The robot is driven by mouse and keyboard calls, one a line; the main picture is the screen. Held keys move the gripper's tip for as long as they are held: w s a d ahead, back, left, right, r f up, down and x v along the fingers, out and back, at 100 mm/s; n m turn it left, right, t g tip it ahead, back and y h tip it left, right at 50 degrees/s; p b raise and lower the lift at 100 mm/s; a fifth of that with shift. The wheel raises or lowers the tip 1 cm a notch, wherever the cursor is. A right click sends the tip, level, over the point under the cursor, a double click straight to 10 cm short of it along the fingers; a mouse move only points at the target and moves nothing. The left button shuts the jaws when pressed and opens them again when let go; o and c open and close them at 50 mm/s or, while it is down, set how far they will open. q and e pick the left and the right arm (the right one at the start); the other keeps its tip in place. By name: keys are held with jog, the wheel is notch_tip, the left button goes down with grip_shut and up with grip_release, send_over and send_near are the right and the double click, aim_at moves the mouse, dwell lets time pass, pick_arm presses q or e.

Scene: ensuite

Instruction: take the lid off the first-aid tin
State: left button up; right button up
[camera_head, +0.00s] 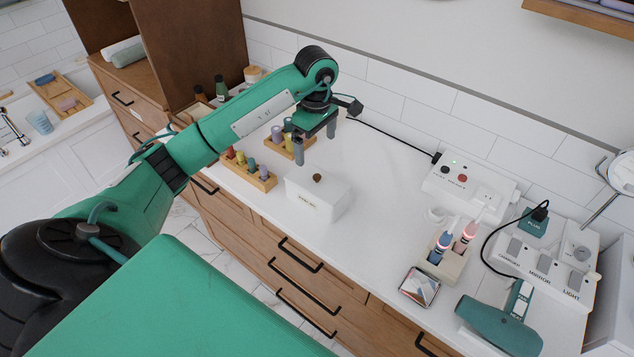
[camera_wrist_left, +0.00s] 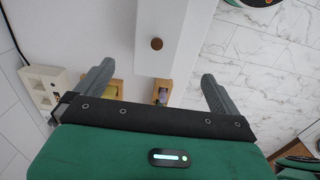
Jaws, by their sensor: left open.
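The white first-aid tin (camera_head: 325,203) stands on the white counter, with a small label on its front. Its lid is on, with a round brown knob (camera_head: 317,178) on top. In the left wrist view the tin (camera_wrist_left: 178,42) and its knob (camera_wrist_left: 156,43) lie beyond the fingertips, roughly centred between them. My left gripper (camera_head: 315,150) is open and empty, above and just behind the tin, pointing down. Its two fingers (camera_wrist_left: 157,73) are spread wide in the wrist view and touch nothing visible. My right gripper is in neither view.
Wooden racks of small coloured bottles (camera_head: 258,178) stand left of and behind the tin. To the right are a switch box (camera_head: 468,187), a holder with toothbrushes (camera_head: 447,262), a card (camera_head: 419,287) and a green hairdryer (camera_head: 498,326). The counter right of the tin is clear.

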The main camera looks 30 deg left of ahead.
pick_arm(q)
jog(key=p, duration=0.2)
send_over(317, 176)
jog(key=f, duration=0.7)
jog(key=shift+s+f, duration=0.2)
jog(key=shift+s, duration=0.05)
jog(key=shift+w+d+f+p, duration=0.1)
jog(key=shift+f+p, duration=0.3)
jog(key=shift+p, duration=0.1)
jog(key=f+p, duration=0.2)
jog(key=f, duration=0.2)
jog(key=shift+w, duration=0.2)
jog(key=shift+f, duration=0.25)
jog(key=c, duration=0.9)
